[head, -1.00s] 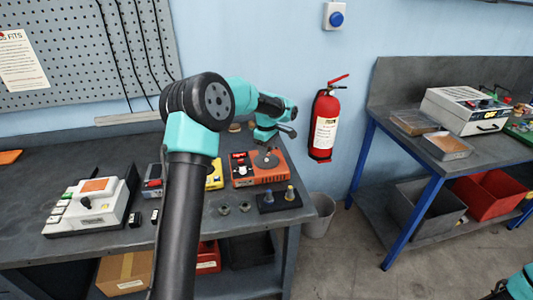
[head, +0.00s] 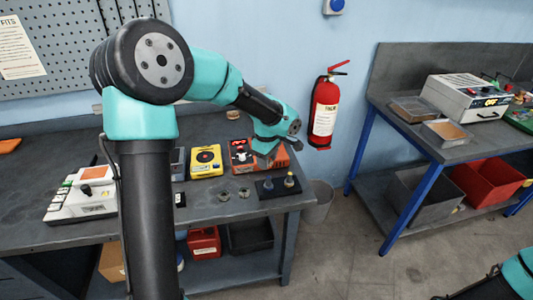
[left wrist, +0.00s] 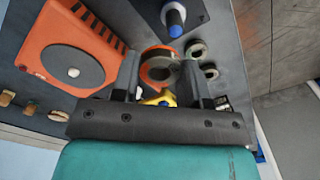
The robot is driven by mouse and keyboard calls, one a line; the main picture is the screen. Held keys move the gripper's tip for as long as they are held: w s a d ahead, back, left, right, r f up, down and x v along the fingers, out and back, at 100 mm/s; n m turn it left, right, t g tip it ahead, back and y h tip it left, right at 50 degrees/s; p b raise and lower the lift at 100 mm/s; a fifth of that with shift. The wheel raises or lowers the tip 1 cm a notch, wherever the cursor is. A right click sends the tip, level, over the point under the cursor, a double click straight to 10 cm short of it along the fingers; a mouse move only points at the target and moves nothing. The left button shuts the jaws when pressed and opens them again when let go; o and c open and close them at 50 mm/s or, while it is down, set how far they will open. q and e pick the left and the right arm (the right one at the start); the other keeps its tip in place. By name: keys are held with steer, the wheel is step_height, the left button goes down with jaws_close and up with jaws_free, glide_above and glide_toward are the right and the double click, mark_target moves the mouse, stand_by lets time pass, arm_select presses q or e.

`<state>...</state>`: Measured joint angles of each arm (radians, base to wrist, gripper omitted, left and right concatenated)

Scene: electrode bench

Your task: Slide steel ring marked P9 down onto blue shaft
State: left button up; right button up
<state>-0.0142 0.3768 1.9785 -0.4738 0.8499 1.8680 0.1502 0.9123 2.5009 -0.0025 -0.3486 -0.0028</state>
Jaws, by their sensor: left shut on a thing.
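My left gripper (head: 262,154) is over the front of the orange device, just behind the dark plate (head: 264,193) in the head view. In the left wrist view the left gripper (left wrist: 160,80) is shut on a grey steel ring (left wrist: 149,53); no P9 mark is readable. The blue-tipped shaft (left wrist: 175,28) stands upright on the plate, apart from the held ring. In the head view the blue shaft (head: 268,185) is beside a yellow-tipped post (head: 289,181). The right gripper is out of view.
Two loose rings (head: 223,196) (head: 244,193) lie on the bench left of the plate. The orange device (head: 240,153) and the yellow device (head: 206,160) stand behind. The bench's right edge is close to the plate.

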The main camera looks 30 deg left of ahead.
mark_target(268, 177)
arm_select(q)
steer(key=shift+s+d+f, duration=0.1)
steer(key=shift+s, duration=0.05)
stand_by(0.5)
steer(key=shift+s+d+f, duration=0.35)
steer(key=shift+f, duration=0.2)
steer(key=shift+s+d+f, duration=0.3)
steer(key=shift+d+f, duration=0.05)
steer(key=shift+f, duration=0.2)
